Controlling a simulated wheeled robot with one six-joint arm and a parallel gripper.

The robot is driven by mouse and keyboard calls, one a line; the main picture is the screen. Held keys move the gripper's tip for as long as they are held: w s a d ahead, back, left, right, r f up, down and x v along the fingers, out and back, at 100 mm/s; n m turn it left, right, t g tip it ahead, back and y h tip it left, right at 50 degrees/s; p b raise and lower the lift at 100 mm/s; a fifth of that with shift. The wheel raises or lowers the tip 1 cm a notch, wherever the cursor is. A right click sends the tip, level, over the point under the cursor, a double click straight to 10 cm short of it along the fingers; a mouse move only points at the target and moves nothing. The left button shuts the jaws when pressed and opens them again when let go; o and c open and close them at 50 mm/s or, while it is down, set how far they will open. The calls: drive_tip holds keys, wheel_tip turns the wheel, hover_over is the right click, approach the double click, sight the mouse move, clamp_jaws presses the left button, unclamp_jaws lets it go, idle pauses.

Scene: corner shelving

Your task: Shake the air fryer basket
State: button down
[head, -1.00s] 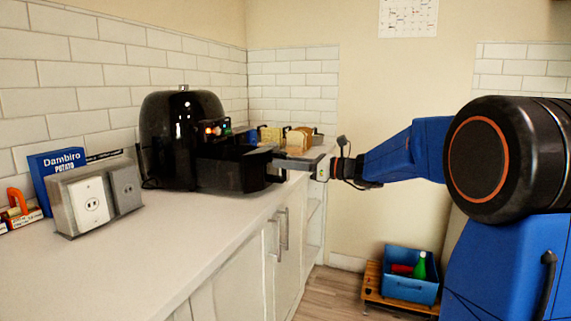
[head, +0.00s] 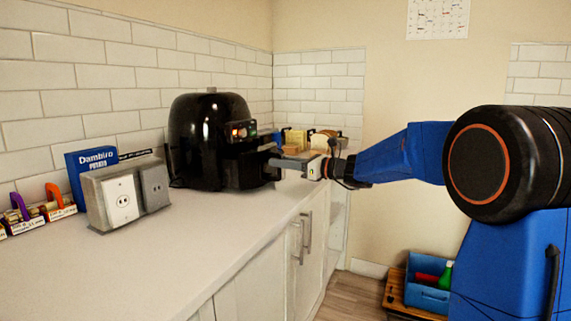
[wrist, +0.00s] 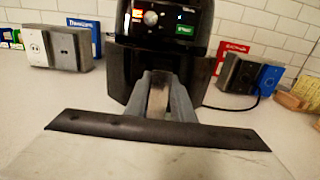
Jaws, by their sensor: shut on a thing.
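The black air fryer (head: 203,125) stands on the white counter against the tiled wall. Its lit control panel shows at the upper front, also in the wrist view (wrist: 165,18). The air fryer basket (head: 252,168) sits in the fryer's front; it looks pushed in or nearly so, and I cannot tell whether a small gap is left. My gripper (head: 284,163) reaches in from the right at the basket's front. In the wrist view, my gripper (wrist: 158,92) is shut around the basket handle (wrist: 158,100). The inside of the basket is hidden.
A grey outlet box (head: 98,203) and a blue Dambiro box (head: 80,165) stand left of the fryer. A dark cord (wrist: 238,106) runs beside the fryer. Bread-like items (head: 318,142) stand behind my gripper. The front counter (head: 190,245) is clear. A blue bin (head: 428,295) sits low at right.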

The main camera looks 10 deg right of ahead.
drive_tip(key=c, duration=1.5)
unclamp_jaws()
drive_tip(key=v, duration=1.7)
drive_tip(key=shift+s+d, duration=0.1)
drive_tip(key=shift+d, duration=0.05)
